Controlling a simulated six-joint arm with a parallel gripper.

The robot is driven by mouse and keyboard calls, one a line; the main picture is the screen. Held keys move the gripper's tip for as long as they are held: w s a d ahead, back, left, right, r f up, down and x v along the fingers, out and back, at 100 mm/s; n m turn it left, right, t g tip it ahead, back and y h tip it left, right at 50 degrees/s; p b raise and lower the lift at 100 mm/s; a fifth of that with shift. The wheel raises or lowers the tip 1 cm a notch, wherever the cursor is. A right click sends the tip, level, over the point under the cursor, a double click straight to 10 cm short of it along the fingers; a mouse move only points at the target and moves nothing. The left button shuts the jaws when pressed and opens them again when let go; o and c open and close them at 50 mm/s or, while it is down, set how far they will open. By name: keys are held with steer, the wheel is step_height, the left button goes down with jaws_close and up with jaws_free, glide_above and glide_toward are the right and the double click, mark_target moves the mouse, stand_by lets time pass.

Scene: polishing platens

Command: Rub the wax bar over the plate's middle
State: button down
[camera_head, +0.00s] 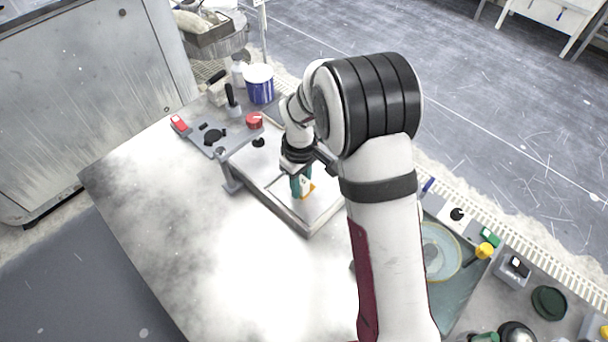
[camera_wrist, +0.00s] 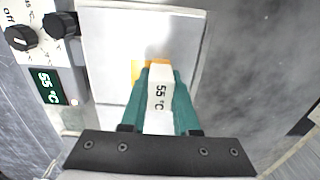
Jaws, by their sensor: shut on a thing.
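My gripper (camera_head: 300,184) has teal fingers. In the wrist view the gripper (camera_wrist: 160,88) is shut on a pale wax bar (camera_wrist: 159,92) labelled "55 °C". The bar's far end is over the middle area of the light metal plate (camera_wrist: 140,28), which also shows in the head view (camera_head: 318,214). An orange patch (camera_wrist: 155,63) shows just beyond the bar's tip; I cannot tell whether it is wax or a marking. Whether the bar touches the plate is unclear.
The plate's unit has black knobs (camera_wrist: 60,25) and a green display (camera_wrist: 46,86) reading 55 °C. A red-lidded thing (camera_head: 254,121) and a blue-and-white tub (camera_head: 259,84) stand behind the plate. A round disc (camera_head: 440,250) lies right of my arm. The bench's left is clear.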

mark_target(321, 189)
steer(key=shift+s, duration=0.3)
steer(key=shift+w+d, duration=1.65)
steer(key=shift+w, duration=0.05)
steer(key=shift+s+a, duration=0.3)
steer(key=shift+s, duration=0.45)
steer(key=shift+s+a, duration=0.25)
steer(key=shift+s, duration=0.45)
steer(key=shift+s+a, duration=0.3)
steer(key=shift+s, duration=0.45)
steer(key=shift+d, duration=0.15)
steer(key=shift+w+d, duration=1.35)
steer(key=shift+d, duration=0.05)
steer(key=shift+s+a, duration=1.65)
steer(key=w+d, duration=0.3)
steer(key=shift+w+d, duration=0.2)
step_height(321, 189, up, 8)
steer(key=shift+r, duration=0.1)
